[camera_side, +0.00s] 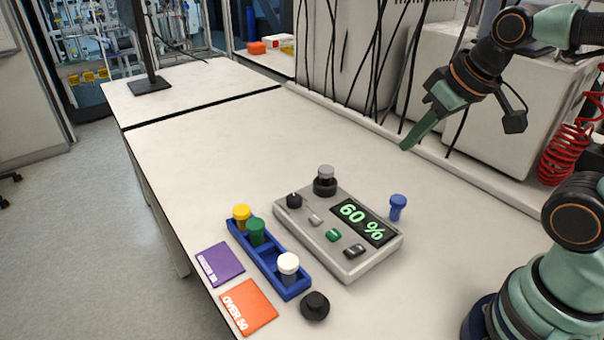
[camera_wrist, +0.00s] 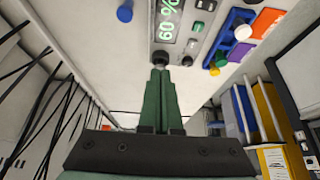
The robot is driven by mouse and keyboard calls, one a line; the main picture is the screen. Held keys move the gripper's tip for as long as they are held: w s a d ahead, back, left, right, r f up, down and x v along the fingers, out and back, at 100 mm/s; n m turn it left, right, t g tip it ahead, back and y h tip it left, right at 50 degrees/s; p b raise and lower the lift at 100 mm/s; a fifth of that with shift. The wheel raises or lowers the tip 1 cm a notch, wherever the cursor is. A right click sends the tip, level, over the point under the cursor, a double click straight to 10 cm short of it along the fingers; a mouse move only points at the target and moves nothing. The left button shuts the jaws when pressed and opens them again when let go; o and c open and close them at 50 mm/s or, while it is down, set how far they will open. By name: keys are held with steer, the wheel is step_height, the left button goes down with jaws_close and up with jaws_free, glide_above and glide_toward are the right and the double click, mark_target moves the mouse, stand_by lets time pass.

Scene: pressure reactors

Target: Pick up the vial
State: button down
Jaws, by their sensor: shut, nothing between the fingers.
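Several capped vials are in view. A blue-capped vial (camera_side: 397,206) stands alone on the table right of the grey device; it also shows at the top of the wrist view (camera_wrist: 125,13). A yellow-capped vial (camera_side: 241,214), a green-capped vial (camera_side: 256,232) and a white-capped vial (camera_side: 288,265) stand in the blue rack (camera_side: 268,264). A grey-capped vial (camera_side: 325,173) sits in a black holder on the device. My gripper (camera_side: 408,146) is in the air above the table's back edge, apart from all vials. Its green fingers (camera_wrist: 160,74) are together and empty.
The grey device (camera_side: 340,235) reads "60 %". A purple card (camera_side: 219,263), an orange card (camera_side: 248,306) marked "OVER 50" and a black knob-like piece (camera_side: 314,306) lie near the front. Cables (camera_side: 375,70) hang behind.

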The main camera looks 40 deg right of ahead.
stand_by(0.3)
steer(key=shift+c, duration=1.6)
jaws_free()
steer(key=m+g, duration=0.6)
steer(key=m, duration=1)
glide_above(327, 168)
step_height(327, 168, down, 6)
steer(key=shift+m, duration=0.3)
step_height(327, 168, down, 12)
steer(key=shift+r, duration=0.25)
